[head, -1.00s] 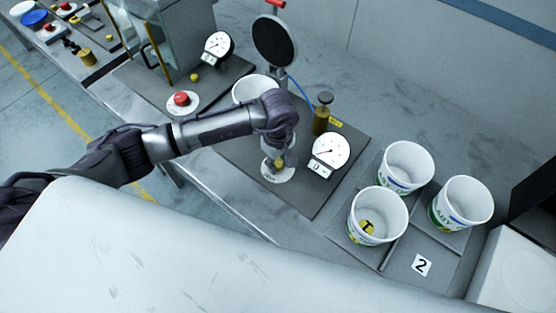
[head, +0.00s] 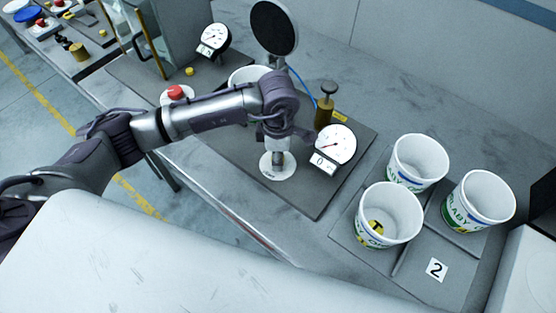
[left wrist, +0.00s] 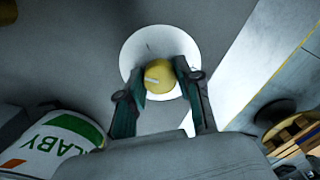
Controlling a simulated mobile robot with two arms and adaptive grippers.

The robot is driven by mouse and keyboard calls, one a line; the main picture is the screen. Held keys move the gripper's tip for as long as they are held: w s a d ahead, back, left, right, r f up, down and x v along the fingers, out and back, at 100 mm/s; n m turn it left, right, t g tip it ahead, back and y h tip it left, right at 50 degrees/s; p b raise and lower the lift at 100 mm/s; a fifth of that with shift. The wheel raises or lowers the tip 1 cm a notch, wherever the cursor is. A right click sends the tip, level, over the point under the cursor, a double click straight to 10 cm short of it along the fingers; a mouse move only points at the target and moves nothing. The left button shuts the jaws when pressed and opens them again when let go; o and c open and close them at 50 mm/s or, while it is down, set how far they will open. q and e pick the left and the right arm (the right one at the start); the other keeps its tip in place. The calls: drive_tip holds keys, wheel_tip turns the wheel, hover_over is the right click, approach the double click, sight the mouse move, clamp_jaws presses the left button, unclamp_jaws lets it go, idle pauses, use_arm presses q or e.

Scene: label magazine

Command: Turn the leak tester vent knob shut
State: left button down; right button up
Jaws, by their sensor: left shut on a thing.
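The vent knob (left wrist: 159,77) is yellow with a white bar mark and sits on a round white plate (left wrist: 138,50) in the left wrist view. My left gripper (left wrist: 160,85) has one finger on each side of the knob and is shut on it. In the head view my left gripper (head: 279,148) points down over the same white plate (head: 270,172), and the knob is hidden there. The leak tester's white dial gauge (head: 337,141) stands to the right of the gripper. My right gripper is not in view.
A brass plunger (head: 325,108) and a round black pad (head: 274,27) stand behind the gripper, with a white tub (head: 240,74) partly behind my arm. Three tubs, one marked here (head: 480,197), stand at the right. A red button (head: 175,92) is at the left.

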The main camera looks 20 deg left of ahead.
use_arm(q)
drive_tip(key=n+b, duration=0.2)
drive_tip(key=n, duration=0.1)
drive_tip(key=shift+f+n, duration=0.2)
drive_tip(key=shift+n, duration=0.1)
drive_tip(key=shift+r+n+b, duration=0.15)
drive_tip(key=shift+n+b, duration=1.1)
drive_tip(key=shift+n, duration=0.75)
drive_tip(key=c, duration=0.8)
unclamp_jaws()
drive_tip(key=shift+o, duration=0.2)
drive_tip(key=shift+r, duration=0.15)
wheel_tip(320, 180, up, 12)
drive_tip(key=shift+s+f, duration=0.1)
drive_tip(key=shift+f, duration=0.1)
